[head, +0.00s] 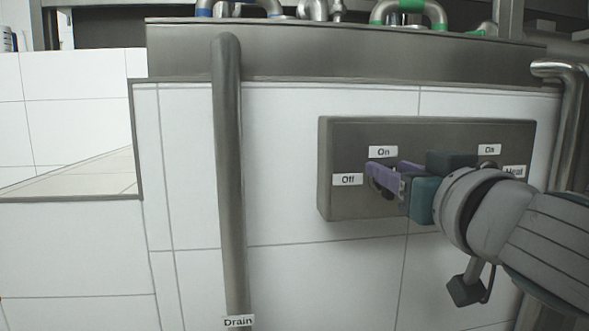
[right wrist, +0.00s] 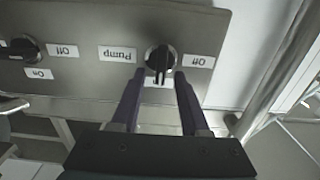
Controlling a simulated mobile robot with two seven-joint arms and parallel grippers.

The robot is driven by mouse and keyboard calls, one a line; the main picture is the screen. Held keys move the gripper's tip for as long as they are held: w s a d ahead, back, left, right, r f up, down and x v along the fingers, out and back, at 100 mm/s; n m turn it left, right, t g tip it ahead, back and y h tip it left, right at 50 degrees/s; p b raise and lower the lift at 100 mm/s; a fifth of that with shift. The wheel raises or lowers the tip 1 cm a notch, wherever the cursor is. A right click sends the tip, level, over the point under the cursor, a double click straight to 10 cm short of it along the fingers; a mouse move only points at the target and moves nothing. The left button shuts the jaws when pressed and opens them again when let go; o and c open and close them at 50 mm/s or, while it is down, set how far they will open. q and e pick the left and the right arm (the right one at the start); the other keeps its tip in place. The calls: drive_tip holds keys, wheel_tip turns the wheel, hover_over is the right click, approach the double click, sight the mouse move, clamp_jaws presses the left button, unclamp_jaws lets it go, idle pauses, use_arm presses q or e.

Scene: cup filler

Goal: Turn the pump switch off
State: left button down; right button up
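The pump switch is a dark round knob (right wrist: 160,58) on a grey metal panel (head: 345,205). In the right wrist view, which is upside down, its ridge runs up and down, in line with the label (right wrist: 160,82) below it. An "Off" label (right wrist: 198,61) is on its right and a "Pump" label (right wrist: 117,54) on its left. My right gripper's (right wrist: 160,80) purple fingers are apart, one on each side of the knob; contact is unclear. In the head view, my right gripper (head: 387,172) partly hides the knob, beside the "On" (head: 383,152) and "Off" (head: 348,179) labels. My left gripper is out of view.
A second knob (right wrist: 22,48), by the "Heat" label (head: 514,171), sits on the same panel. A vertical drain pipe (head: 228,180) stands to the left of the panel. Another metal pipe (head: 570,120) is at the right. Coloured pipes run above the white tiled wall (head: 280,200).

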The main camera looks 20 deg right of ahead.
clamp_jaws()
idle(0.3)
idle(0.4)
drive_tip(key=n+p, duration=0.2)
drive_tip(key=n, duration=0.3)
drive_tip(key=a+f+n+p, duration=0.1)
drive_tip(key=n+p, duration=0.1)
drive_tip(key=n, duration=0.4)
drive_tip(key=a+n+p, duration=0.1)
drive_tip(key=n+p, duration=0.1)
drive_tip(key=n, duration=0.4)
drive_tip(key=shift+w+f, duration=0.2)
drive_tip(key=shift+f, duration=0.15)
drive_tip(key=shift+n, duration=0.4)
drive_tip(key=shift+d, duration=0.1)
